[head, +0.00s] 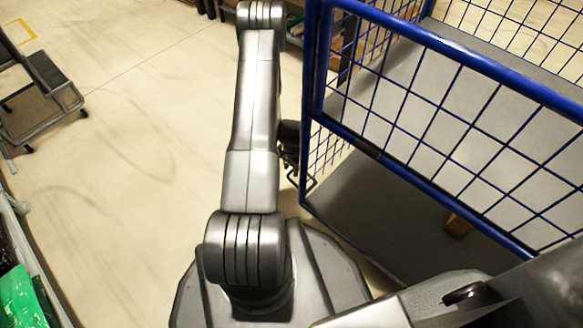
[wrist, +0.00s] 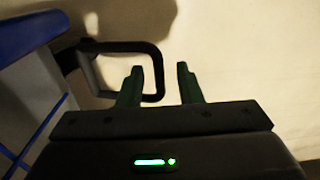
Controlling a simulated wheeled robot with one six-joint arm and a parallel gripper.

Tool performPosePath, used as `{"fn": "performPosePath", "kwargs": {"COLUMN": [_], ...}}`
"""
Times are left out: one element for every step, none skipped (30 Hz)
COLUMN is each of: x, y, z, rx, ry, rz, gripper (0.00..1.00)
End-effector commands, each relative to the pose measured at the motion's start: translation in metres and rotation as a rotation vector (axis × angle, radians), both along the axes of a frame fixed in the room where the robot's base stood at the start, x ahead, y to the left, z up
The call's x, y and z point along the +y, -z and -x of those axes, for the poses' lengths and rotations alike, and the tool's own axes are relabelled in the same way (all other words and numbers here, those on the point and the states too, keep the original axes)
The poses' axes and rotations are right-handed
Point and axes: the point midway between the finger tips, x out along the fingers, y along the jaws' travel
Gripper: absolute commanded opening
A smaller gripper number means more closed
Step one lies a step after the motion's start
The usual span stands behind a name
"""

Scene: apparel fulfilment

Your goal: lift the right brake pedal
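The brake pedal is a black bent loop (wrist: 122,46) at the foot of the blue-framed cage cart, at upper left in the wrist view. In the head view a thin dark loop (head: 309,182), likely the same pedal, sticks out beside the cart's lower left corner. My gripper (wrist: 160,68) is open, its two fingers apart. In the wrist view the loop's right side shows between the fingers, and the left finger covers part of its lower bar. I cannot tell whether they touch. In the head view my arm hides most of the gripper.
The blue mesh cart (head: 460,55) stands close to the right of my arm, with grey panels inside. A grey step stand (head: 45,95) is at far left. A green item (head: 20,298) lies at lower left. The pale floor (head: 150,160) between is clear.

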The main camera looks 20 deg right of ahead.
Motion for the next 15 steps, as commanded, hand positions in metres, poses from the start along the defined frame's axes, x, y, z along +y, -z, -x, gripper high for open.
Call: {"fn": "performPosePath", "kwargs": {"x": [0.0,0.0,0.0,0.0,-0.001,-0.001,-0.001,-0.001,-0.001,-0.001,-0.001,-0.001,-0.001,-0.001,-0.001], "y": [0.0,0.0,0.0,0.0,0.0,-0.001,-0.002,-0.003,-0.007,-0.01,-0.014,-0.021,-0.027,-0.033,-0.042], "z": [0.0,0.0,0.0,0.0,-0.001,-0.001,-0.001,-0.001,-0.001,-0.001,-0.001,-0.001,-0.001,0.0,0.0], "rx": [-0.001,-0.001,-0.001,-0.001,-0.001,-0.002,-0.002,-0.002,-0.003,-0.003,-0.003,-0.003,-0.003,-0.003,-0.003], "ry": [0.0,0.0,0.0,0.0,0.0,0.0,0.0,0.0,0.0,0.0,0.0,0.0,0.0,0.0,0.0], "rz": [0.001,0.0,0.0,0.0,0.0,0.001,0.001,0.001,0.001,0.002,0.002,0.002,0.002,0.002,0.002], "gripper": [0.32,0.32,0.32,0.32,0.32,0.32,0.32,0.32,0.32,0.32,0.32,0.32,0.32,0.32,0.32]}}
